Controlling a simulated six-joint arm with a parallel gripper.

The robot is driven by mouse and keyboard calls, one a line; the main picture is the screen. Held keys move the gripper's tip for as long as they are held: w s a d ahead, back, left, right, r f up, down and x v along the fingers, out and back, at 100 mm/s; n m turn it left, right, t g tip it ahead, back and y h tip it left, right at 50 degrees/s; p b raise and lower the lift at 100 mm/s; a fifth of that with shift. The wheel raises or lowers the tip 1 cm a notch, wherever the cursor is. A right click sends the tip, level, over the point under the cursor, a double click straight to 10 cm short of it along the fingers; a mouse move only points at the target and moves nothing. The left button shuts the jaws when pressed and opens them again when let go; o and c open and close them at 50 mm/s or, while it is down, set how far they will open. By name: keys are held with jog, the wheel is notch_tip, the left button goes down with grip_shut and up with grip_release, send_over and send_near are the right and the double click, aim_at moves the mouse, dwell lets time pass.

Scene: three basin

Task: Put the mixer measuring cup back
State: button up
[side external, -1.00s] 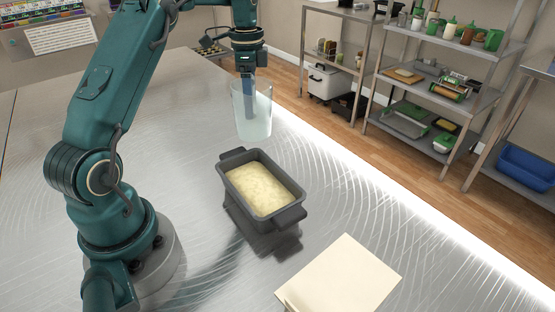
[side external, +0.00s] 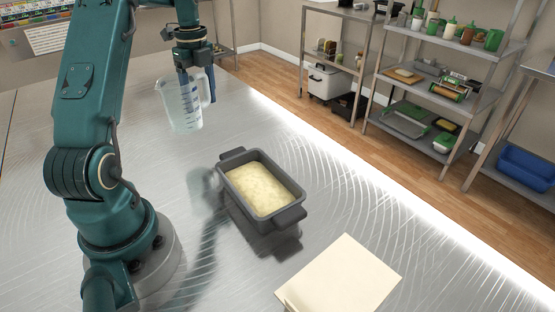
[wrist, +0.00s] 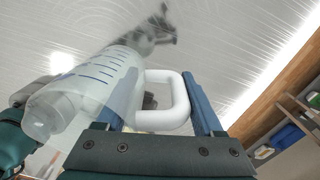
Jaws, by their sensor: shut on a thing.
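The measuring cup (side external: 182,106) is clear with blue graduation marks and a white handle. It hangs upright in the air above the metal table, behind and left of the loaf pan in the side view. My gripper (side external: 200,92) is shut on the cup, at its handle side. In the wrist view, the cup (wrist: 88,92) fills the left, and its white handle (wrist: 176,104) lies between the two blue fingers of my gripper (wrist: 168,92). The cup looks empty.
A dark loaf pan (side external: 296,213) holding pale batter stands on the metal table (side external: 60,250). A cream board (side external: 342,278) lies at the front right. Shelving racks (side external: 440,85) stand beyond the table's right edge. The table's left side past my arm is clear.

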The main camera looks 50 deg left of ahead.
notch_tip(320, 180, down, 8)
jog(key=shift+r, duration=0.25)
jog(key=o, duration=1.5)
jog(key=shift+f, duration=0.15)
